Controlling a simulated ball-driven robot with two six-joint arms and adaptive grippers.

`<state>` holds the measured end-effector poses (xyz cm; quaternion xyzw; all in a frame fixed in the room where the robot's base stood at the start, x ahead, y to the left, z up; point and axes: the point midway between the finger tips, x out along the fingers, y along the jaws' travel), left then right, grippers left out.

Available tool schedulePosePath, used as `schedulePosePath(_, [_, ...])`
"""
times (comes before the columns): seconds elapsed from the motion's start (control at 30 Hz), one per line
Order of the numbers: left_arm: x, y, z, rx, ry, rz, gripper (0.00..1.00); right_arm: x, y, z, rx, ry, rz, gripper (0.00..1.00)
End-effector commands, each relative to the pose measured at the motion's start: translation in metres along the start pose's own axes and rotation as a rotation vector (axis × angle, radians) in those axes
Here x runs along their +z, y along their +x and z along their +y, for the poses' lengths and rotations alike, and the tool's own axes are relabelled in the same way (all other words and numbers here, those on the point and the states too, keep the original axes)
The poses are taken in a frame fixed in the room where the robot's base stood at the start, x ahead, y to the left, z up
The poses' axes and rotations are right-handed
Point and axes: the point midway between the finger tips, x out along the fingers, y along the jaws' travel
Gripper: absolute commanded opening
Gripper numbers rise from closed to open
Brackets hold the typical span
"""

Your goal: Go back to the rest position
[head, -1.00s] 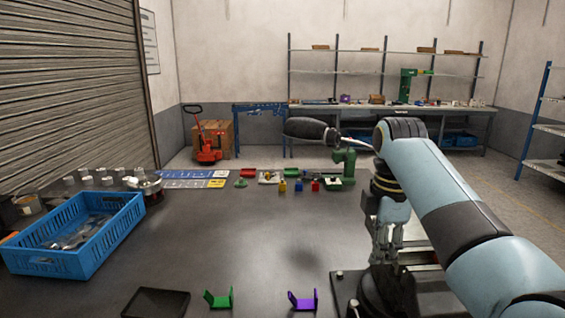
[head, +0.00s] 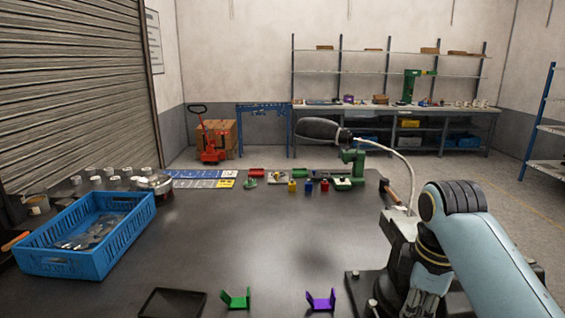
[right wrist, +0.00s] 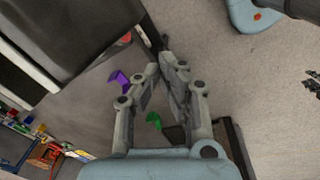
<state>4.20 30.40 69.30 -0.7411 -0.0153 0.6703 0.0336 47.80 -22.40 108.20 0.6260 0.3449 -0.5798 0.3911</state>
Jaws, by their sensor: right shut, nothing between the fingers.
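My right gripper (head: 420,305) hangs at the lower right of the head view, at the end of my pale blue arm. In the right wrist view its two fingers (right wrist: 170,62) come together at the tips with nothing between them. It is over the right side of the dark table (head: 250,240), to the right of a purple bracket (head: 321,301). The head view cuts off the lowest part of the gripper.
A green bracket (head: 236,299) and a black tray (head: 172,302) are at the table's front. A blue crate (head: 105,260) with metal parts stands at left. The table's middle is clear.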

Motion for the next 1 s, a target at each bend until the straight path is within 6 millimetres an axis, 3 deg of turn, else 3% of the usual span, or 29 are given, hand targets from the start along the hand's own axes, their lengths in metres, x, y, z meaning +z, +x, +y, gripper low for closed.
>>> schedulePosePath(0.2, [0.0, 0.0, -0.006, -0.007, 0.003, 0.0, 0.4, 0.062, 0.013, -0.061, 0.074, 0.339, 0.012, 0.0])
schedulePosePath(0.4, [0.0, 0.0, -0.004, -0.005, 0.002, 0.0, 0.4, 0.106, -0.003, -0.115, 0.137, 0.628, 0.056, 0.0])
schedulePosePath(0.9, [0.001, 0.001, -0.002, -0.003, 0.001, -0.001, 0.4, 0.151, -0.058, -0.195, 0.183, 1.016, 0.17, 0.0])
schedulePosePath(1.0, [0.002, 0.014, -0.001, -0.003, 0.001, 0.0, 0.4, 0.149, -0.022, -0.19, 0.178, 1.015, 0.159, 0.0])
